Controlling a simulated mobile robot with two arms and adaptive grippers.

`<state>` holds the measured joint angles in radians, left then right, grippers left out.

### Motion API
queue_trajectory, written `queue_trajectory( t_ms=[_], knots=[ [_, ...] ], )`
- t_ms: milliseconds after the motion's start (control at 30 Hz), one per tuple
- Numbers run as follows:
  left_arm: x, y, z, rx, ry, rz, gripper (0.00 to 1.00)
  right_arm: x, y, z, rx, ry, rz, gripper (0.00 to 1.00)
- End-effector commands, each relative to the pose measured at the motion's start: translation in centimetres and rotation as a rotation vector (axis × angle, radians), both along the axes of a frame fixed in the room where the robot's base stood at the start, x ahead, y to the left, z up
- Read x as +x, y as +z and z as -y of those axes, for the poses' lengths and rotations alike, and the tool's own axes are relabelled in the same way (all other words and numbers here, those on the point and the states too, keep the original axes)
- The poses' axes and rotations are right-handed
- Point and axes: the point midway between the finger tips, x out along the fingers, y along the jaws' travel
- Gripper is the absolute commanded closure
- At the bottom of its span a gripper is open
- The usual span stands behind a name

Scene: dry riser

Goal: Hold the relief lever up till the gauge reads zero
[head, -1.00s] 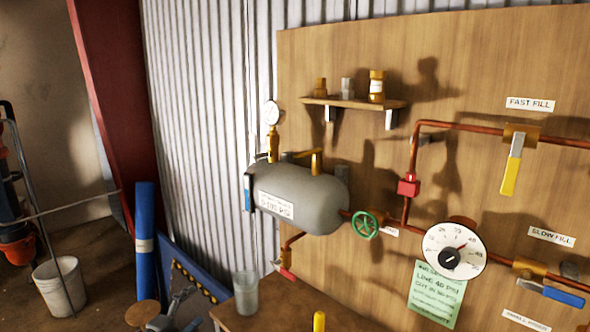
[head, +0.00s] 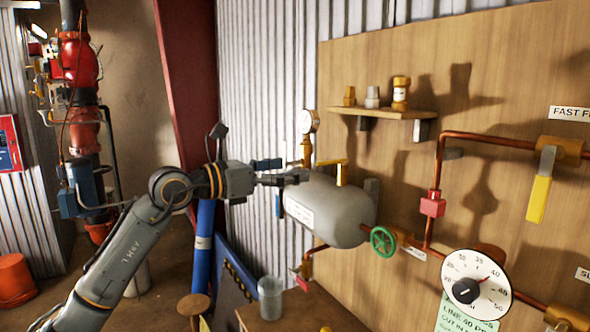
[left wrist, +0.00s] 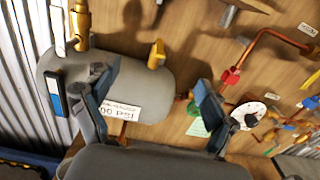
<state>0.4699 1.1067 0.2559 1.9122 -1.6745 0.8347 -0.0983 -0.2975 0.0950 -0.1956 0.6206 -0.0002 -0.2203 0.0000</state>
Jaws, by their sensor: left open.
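The grey tank (head: 345,215) is mounted on the wooden board. A small round gauge (head: 308,121) stands on a brass stem at its left end; its face is too small to read. A brass post with a yellow lever (head: 341,170) rises from the tank top, likely the relief lever; its brass post also shows in the left wrist view (left wrist: 157,54). My left gripper (head: 284,172) is at the tank's upper left end, left of the lever. In the left wrist view its fingers (left wrist: 153,92) are spread wide with the tank beyond and nothing between them. My right gripper is out of view.
A green handwheel (head: 383,241) and a large white dial (head: 476,285) are right of the tank on copper pipe. A shelf (head: 375,110) with fittings is above. A glass jar (head: 270,298) stands on the bench below. A red riser (head: 80,70) is far left.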

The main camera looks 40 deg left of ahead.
Motion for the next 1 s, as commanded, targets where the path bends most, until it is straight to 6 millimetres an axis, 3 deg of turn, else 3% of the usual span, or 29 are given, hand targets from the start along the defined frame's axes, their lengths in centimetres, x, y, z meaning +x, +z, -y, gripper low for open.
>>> queue_trajectory(
  t_ms=[233,500,733,1000],
  knots=[
    [2.3,0.7,0.9,-0.007,-0.002,-0.001,0.15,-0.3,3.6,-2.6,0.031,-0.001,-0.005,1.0],
    [5.3,0.6,2.2,-0.009,-0.003,0.0,0.15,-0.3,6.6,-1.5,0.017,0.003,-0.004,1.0],
    [7.5,0.3,3.1,-0.007,-0.002,-0.001,0.15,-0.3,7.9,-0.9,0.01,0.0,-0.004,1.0],
    [8.5,0.1,3.5,-0.007,-0.001,0.0,0.15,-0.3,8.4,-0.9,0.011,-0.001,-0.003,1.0]
  ],
)
